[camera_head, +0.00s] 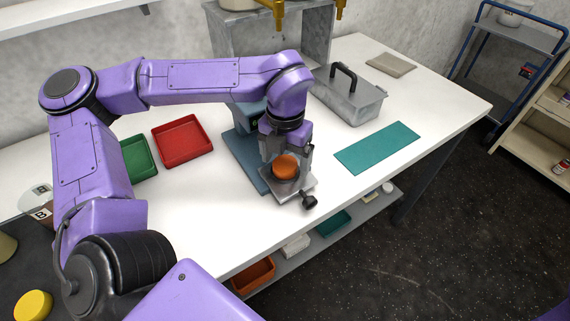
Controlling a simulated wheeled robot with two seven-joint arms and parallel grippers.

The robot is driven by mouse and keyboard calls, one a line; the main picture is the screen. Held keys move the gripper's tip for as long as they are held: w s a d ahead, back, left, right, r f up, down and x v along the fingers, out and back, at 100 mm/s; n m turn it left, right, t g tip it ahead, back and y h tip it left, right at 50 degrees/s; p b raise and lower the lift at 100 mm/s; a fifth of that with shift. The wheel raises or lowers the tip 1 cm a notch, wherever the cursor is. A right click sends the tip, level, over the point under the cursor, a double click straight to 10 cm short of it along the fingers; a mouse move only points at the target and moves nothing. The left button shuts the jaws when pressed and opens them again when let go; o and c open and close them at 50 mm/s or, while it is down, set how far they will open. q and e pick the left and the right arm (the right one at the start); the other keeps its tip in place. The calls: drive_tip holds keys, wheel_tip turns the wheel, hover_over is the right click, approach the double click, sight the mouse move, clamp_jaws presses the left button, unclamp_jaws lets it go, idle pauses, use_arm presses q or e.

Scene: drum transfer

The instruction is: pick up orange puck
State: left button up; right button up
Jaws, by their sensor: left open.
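The orange puck (286,167) sits on a grey metal holder (287,185) at the front of a blue-based device (245,158) on the white table. My left arm comes in from the left and bends down over the device. My left gripper (287,160) points down at the puck, with its fingers open on either side of it. Whether the fingers touch the puck cannot be told. The gripper and wrist hide part of the device behind the puck. My right gripper is not in view.
A red tray (182,141) and a green tray (139,157) lie left of the device. A grey metal box with a black handle (348,98) and a teal mat (377,147) lie to its right. A black knob (309,202) sticks out in front. The table's front right is clear.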

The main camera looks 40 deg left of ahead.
use_arm(q)
drive_tip(key=shift+r, duration=0.1)
drive_tip(key=c, duration=1.2)
